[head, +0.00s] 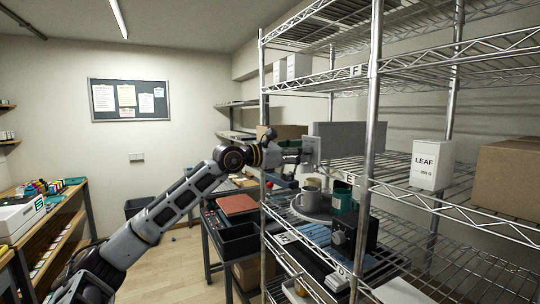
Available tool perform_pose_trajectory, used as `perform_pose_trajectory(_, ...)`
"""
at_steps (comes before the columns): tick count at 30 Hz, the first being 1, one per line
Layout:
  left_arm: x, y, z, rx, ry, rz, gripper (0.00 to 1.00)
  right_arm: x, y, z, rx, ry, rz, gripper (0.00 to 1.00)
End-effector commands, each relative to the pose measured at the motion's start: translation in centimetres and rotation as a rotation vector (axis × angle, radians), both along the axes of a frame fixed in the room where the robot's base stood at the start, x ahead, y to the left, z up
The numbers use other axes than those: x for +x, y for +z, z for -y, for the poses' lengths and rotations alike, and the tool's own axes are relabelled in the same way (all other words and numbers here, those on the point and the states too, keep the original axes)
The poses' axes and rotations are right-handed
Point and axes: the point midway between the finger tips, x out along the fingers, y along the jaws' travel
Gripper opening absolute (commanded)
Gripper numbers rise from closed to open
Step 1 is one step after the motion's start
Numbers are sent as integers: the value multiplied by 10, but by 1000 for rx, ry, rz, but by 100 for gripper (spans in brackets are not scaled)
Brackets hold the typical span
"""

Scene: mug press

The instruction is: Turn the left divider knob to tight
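My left arm reaches in from the lower left, and my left gripper (300,160) is at the front edge of the wire rack. It is beside the left end of a grey upright panel (345,138), which may be a divider. I cannot tell whether they touch, or whether the fingers are open or shut. No divider knob can be made out clearly; the gripper may hide it. A black device with a pale front knob (338,237) stands on a lower shelf. My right gripper is not in view.
Below the gripper, a grey mug (308,203) and a teal mug (342,200) stand near a round tray. A white LEAF box (431,165) and a cardboard box (508,178) sit on the right. Rack posts (371,100) stand close to the arm.

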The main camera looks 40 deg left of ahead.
Motion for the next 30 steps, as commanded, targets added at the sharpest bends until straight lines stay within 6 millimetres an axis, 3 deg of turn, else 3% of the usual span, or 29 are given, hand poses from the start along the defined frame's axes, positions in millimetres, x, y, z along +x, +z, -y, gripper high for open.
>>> perform_pose_trajectory(30, -26, 0, -8, 3, -4, -1, 37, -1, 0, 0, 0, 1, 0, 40)
